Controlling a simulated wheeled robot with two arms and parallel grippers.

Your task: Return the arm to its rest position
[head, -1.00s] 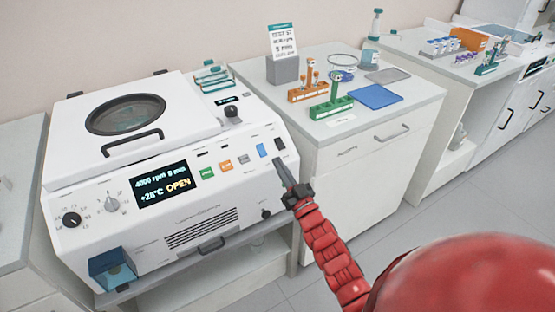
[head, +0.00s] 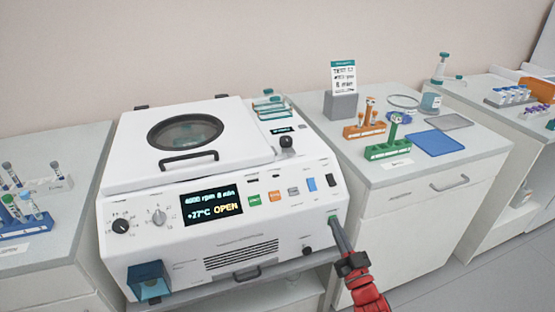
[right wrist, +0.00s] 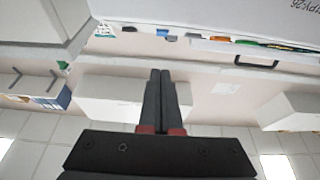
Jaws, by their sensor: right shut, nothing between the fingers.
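My right gripper (head: 336,226) is at the lower right of the centrifuge front in the head view, its red arm coming in from the bottom. Its fingers are shut and hold nothing; they also show pressed together in the right wrist view (right wrist: 160,75). The fingertips overlap the lower right corner of the white centrifuge (head: 250,160) in the picture; I cannot tell whether they touch it. The centrifuge lid is down, and its display (head: 211,206) shows 4000 rpm, 8 min, +27°C and OPEN. My left gripper is not in view.
An orange rack (head: 364,131) and a green rack (head: 388,152) with tubes stand on the right counter beside a blue tray (head: 436,143) and a sign (head: 343,76). A blue tube rack (head: 28,226) is on the left counter. Floor shows at lower right.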

